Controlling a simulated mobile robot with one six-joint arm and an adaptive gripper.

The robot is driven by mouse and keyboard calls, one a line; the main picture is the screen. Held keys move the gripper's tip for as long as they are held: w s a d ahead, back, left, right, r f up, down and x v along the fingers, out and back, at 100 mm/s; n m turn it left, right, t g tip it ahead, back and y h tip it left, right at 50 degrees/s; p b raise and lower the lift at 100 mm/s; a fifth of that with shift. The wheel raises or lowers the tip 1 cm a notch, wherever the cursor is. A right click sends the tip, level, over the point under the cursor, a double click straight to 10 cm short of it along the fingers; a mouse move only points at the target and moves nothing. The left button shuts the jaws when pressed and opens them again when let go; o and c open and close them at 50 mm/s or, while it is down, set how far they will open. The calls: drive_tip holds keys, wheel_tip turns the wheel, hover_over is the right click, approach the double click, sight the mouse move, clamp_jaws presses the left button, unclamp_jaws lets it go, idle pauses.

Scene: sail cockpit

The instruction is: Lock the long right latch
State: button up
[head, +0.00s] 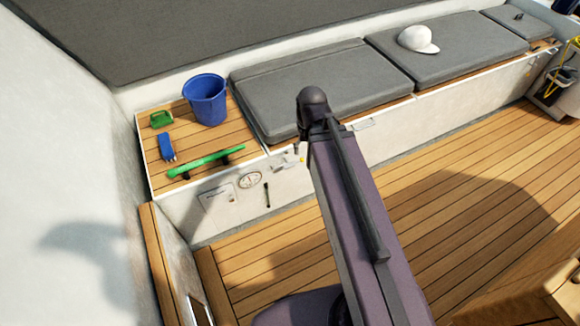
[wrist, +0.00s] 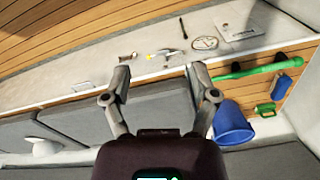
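On the white bench front, small fittings lie in a row below the seat edge. They include a small latch-like fitting with a yellow part (head: 301,160), which also shows in the wrist view (wrist: 151,57), and a dark slim handle (head: 267,195), also in the wrist view (wrist: 183,28). A pale flat plate (head: 364,124) sits further right under the cushions. I cannot tell which of these is the long right latch, or whether it is locked. My gripper (wrist: 160,71) is open and empty in front of the bench edge, fingers wide apart. In the head view my arm hides part of the front.
A round gauge (head: 249,180) and a panel (head: 217,198) are on the bench front. A white cap (head: 418,39) lies on the cushions. The wooden floor (head: 440,200) is clear.

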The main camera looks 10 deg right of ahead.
sight(289, 165)
drive_tip(key=w+f+n+t+b, duration=0.1)
drive_tip(key=w+f+b, duration=0.5)
drive_tip(key=f+b, duration=0.3)
drive_tip(key=w+f+n+t+b, duration=0.1)
drive_tip(key=w+f+b, duration=0.6)
drive_tip(key=f+b, duration=0.3)
drive_tip(key=w+d+f+t+y+b, duration=0.1)
drive_tip(key=w+f+t+b, duration=0.1)
drive_tip(key=w+f+b, duration=0.4)
drive_tip(key=shift+w+f+n+b, duration=0.15)
drive_tip(key=shift+f+n+b, duration=0.05)
drive_tip(key=shift+f+b, duration=0.75)
drive_tip(key=shift+w+f+n+b, duration=0.1)
drive_tip(key=shift+f+n+b, duration=0.1)
drive_tip(key=shift+f+b, duration=0.65)
drive_tip(key=shift+w+b, duration=0.25)
drive_tip(key=shift+b, duration=0.1)
drive_tip(key=shift+f, duration=0.1)
drive_tip(key=b+x, duration=1.2)
drive_tip(key=x, duration=0.1)
drive_tip(key=shift+w+a+f+b, duration=0.1)
drive_tip(key=shift+w+f+b, duration=0.1)
drive_tip(key=shift+b, duration=0.15)
